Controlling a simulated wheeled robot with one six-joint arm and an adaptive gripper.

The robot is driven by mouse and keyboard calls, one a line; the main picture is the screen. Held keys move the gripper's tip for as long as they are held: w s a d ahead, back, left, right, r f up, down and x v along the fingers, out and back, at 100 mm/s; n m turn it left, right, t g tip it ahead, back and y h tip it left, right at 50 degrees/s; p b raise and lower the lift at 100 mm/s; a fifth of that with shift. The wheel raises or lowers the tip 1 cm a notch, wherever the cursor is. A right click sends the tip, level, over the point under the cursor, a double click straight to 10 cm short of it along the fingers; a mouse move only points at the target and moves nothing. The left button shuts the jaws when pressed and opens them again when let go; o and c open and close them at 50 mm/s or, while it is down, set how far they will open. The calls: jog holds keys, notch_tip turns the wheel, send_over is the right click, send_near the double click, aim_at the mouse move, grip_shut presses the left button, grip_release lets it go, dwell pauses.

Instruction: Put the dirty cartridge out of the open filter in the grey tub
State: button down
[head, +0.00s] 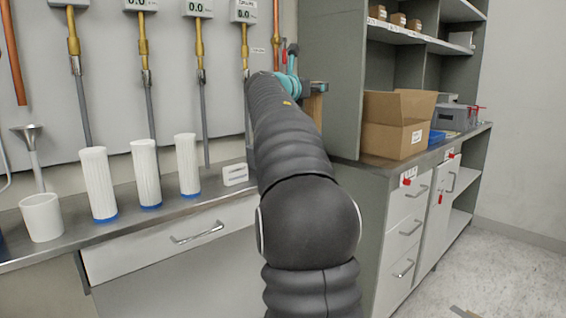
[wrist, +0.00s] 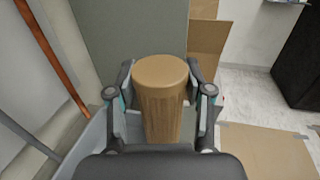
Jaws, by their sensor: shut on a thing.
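The dirty cartridge (wrist: 162,108) is a brown, pleated cylinder with a flat round cap. In the wrist view it stands between the fingers of my gripper (wrist: 160,92), which is shut on it. In the head view the arm hides most of my gripper, and only teal and dark parts show beyond the arm. I cannot pick out the open filter; the arm covers part of the wall and counter. A grey box-like container (head: 452,117) sits on the right counter; I cannot tell if it is the grey tub.
Three white cartridges with blue bases (head: 145,172) and a white cup (head: 41,217) stand on the left counter. An open cardboard box (head: 397,125) and a blue bin (head: 436,138) are on the right counter. Clear floor (head: 500,270) shows at lower right.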

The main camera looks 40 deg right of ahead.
jog(key=w+a+f+b, duration=0.1)
jog(key=w+f, duration=1)
jog(key=shift+w+a, duration=0.2)
jog(key=shift+a, duration=0.15)
jog(key=shift+f, duration=0.3)
jog(key=shift+c, duration=2.3)
grip_release()
jog(key=shift+r, duration=0.1)
jog(key=b+v, duration=0.1)
jog(key=v, duration=0.6)
jog(key=shift+a, duration=0.2)
